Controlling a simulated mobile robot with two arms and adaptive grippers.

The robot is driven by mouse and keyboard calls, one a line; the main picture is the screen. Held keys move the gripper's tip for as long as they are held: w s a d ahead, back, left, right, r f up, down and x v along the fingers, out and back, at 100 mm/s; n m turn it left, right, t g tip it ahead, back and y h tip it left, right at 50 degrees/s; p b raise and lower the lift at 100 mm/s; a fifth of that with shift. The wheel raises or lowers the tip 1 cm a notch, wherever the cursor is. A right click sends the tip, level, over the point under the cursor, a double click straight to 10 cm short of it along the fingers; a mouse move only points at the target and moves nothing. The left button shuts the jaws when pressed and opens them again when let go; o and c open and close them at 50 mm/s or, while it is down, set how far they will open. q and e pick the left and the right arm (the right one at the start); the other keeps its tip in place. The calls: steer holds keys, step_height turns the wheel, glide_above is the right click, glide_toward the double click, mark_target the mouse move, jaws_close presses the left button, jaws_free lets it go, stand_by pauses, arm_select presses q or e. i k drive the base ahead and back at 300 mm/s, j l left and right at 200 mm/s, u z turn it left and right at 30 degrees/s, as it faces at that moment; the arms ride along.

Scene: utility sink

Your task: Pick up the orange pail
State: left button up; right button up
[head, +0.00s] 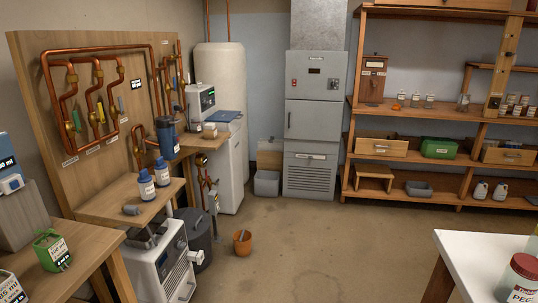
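The orange pail (242,246) stands upright on the brown floor, left of the picture's middle in the head view. A thin stick-like thing, perhaps a handle, shows at its top; its inside is too small to make out. Neither of my grippers is in view.
A dark grey bin (199,238) and a white machine (165,268) stand left of the pail. A white water heater cabinet (232,172) is behind it. A white-topped table (470,262) fills the lower right. The floor (310,240) right of the pail is clear.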

mark_target(243, 243)
steer(key=i, duration=1.85)
